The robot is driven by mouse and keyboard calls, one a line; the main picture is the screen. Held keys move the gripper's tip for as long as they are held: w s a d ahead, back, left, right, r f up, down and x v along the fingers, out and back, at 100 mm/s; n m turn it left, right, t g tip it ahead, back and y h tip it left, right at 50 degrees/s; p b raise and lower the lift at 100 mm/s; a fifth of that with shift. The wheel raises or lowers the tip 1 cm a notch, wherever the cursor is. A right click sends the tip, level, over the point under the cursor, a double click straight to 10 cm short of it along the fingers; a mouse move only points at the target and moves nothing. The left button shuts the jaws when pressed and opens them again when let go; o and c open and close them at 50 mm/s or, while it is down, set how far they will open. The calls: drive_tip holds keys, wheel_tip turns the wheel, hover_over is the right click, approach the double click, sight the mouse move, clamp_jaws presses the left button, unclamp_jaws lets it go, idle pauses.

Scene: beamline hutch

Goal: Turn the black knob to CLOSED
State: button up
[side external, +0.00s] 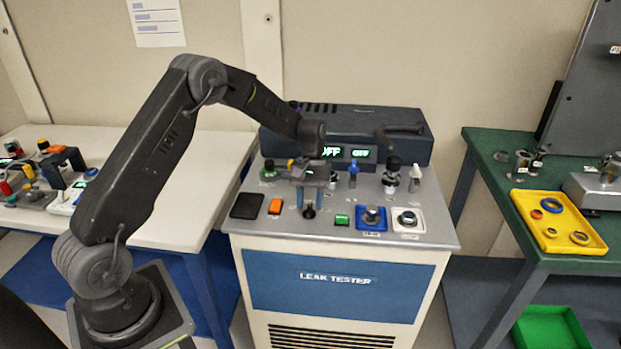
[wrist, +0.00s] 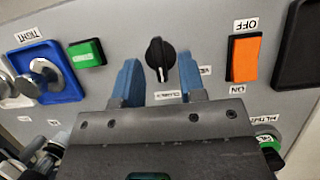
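The black knob (wrist: 158,55) is on the grey panel and sits between my gripper's blue fingertips in the wrist view. It looks upright there, with a pale mark on its lower end. A small label (wrist: 170,95) lies just below it, and another label is partly hidden by the right finger; I cannot read either surely. In the side view the knob (side external: 309,213) shows low on the leak tester's sloped panel, just below my gripper (side external: 310,199). My gripper (wrist: 157,75) is open, with a gap on both sides of the knob.
An orange OFF/ON switch (wrist: 244,58) and a green button (wrist: 87,53) flank the knob. A blue-framed TIGHT knob (wrist: 42,75) lies farther left. Several fittings stand behind on the leak tester panel (side external: 262,223). A yellow tray (side external: 517,203) is on the green table at right.

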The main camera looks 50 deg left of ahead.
drive_tip(key=v, duration=1.2)
drive_tip(key=shift+r, duration=0.3)
wheel_tip(320, 180, up, 9)
drive_tip(key=m+t+y, duration=0.1)
drive_tip(key=m+t, duration=0.1)
hover_over(307, 222)
drive_tip(key=s+d+r+m+t+y, duration=0.1)
drive_tip(key=s+d+r+m+t, duration=0.2)
drive_tip(key=s, duration=0.5)
drive_tip(key=s+d+f+m+t, duration=0.1)
drive_tip(key=s+d+m+t, duration=0.1)
drive_tip(key=s, duration=0.5)
drive_tip(key=s+d+m+t+y, duration=0.1)
drive_tip(key=s+d+m, duration=0.1)
drive_tip(key=s, duration=0.5)
drive_tip(key=shift+s+d+f+t, duration=0.4)
drive_tip(key=shift+d, duration=0.3)
